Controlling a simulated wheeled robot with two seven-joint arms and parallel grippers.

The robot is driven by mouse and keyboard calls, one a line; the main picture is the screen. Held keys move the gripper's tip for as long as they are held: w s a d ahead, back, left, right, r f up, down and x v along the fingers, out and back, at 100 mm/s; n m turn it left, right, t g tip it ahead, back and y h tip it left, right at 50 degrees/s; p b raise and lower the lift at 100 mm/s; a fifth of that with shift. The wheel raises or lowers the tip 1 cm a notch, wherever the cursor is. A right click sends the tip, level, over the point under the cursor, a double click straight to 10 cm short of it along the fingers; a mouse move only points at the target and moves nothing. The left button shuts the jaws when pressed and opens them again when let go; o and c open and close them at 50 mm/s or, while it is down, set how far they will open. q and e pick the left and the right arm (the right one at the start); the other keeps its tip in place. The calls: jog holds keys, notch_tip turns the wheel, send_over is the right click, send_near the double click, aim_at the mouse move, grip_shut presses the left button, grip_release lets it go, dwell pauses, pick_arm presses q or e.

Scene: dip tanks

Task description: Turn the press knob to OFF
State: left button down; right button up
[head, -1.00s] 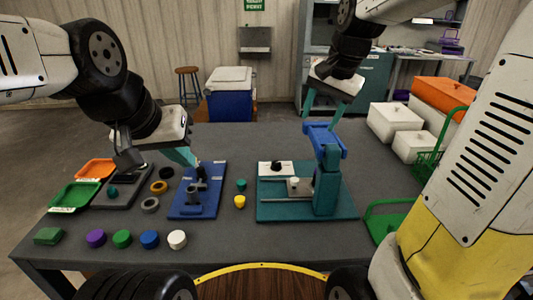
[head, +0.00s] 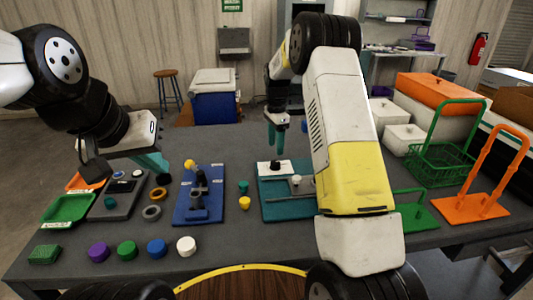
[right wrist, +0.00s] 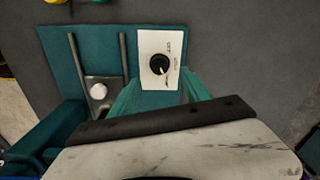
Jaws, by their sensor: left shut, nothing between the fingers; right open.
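The press knob is a black round knob (head: 275,165) on a white panel (head: 264,168) at the back left corner of the teal press base (head: 268,203). The right wrist view shows the knob (right wrist: 160,65) with a white mark and small lettering beside it. My right gripper (head: 276,150) is open, pointing down just above and behind the knob. In the right wrist view its teal fingers (right wrist: 160,93) stand apart on either side of the panel's near end, not touching the knob. My left gripper (head: 160,168) is shut and empty near the grey button plate. My right arm hides most of the press.
A blue fixture (head: 200,208) stands left of the press. Small teal and yellow pieces (head: 244,203) lie between them. Colored caps (head: 127,250) line the front edge. Green (head: 440,160) and orange (head: 470,208) carriers and white boxes (head: 403,140) crowd the right side.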

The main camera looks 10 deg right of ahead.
aim_at(275, 162)
notch_tip(275, 162, down, 7)
jog(key=shift+f, duration=0.1)
jog(key=shift+c, duration=0.3)
grip_shut()
